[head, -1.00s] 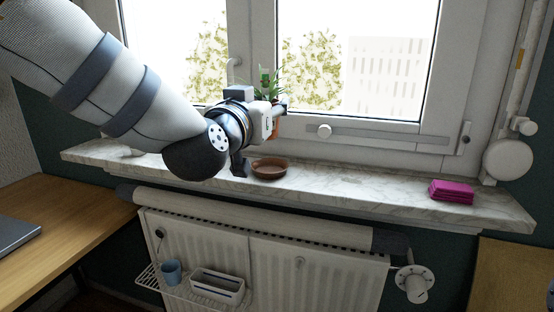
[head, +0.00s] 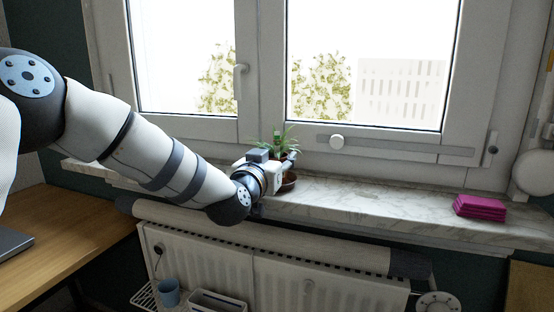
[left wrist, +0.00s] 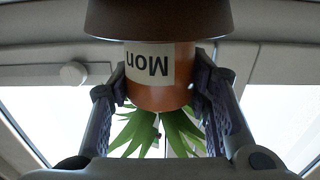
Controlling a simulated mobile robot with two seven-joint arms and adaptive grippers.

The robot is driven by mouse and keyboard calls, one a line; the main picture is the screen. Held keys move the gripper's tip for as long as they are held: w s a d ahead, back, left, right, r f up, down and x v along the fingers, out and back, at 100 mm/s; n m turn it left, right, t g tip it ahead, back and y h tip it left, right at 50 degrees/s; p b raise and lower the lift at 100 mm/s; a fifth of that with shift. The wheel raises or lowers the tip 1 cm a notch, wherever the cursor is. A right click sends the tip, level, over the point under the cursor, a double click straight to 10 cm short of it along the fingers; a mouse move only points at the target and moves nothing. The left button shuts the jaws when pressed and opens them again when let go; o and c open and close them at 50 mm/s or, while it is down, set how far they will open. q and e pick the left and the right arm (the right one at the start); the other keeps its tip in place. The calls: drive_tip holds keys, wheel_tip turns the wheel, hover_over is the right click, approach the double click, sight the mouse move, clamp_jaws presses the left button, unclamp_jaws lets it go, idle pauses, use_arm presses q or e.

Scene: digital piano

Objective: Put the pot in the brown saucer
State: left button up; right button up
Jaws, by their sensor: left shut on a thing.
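The pot is orange with a white label, reading "Mon" upside down, and spiky green leaves. In the left wrist view the pot (left wrist: 176,98) sits between the two fingers of my left gripper (left wrist: 163,80), which is shut on it. The brown saucer (left wrist: 158,18) shows at the top of that upside-down view and hides the pot's base. In the head view the saucer (head: 289,184) is on the windowsill, partly behind my left gripper (head: 286,162). The plant's leaves (head: 276,138) rise above the gripper. I cannot tell whether the pot rests on the saucer. My right gripper is out of view.
The marble windowsill (head: 350,201) is clear to the right up to a stack of magenta cloths (head: 480,207). The window frame (head: 400,148) stands close behind. A radiator (head: 320,285) is below, with a blue cup (head: 168,292) at lower left.

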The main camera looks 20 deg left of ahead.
use_arm(q)
drive_tip(key=o, duration=1.4)
drive_tip(key=shift+f, duration=0.15)
